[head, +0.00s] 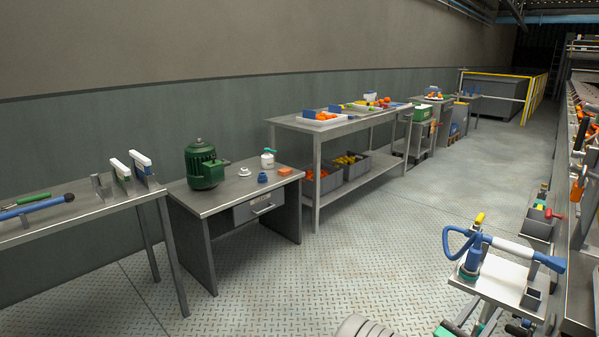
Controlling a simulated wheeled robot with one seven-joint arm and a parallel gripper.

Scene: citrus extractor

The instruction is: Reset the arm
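My gripper is not in view. A grey ribbed round part shows at the bottom edge of the head view, cut off by the frame; I cannot tell what it belongs to. No object held by my gripper can be seen.
A long bench (340,129) with fruit trays stands behind. The floor (350,240) between is clear.

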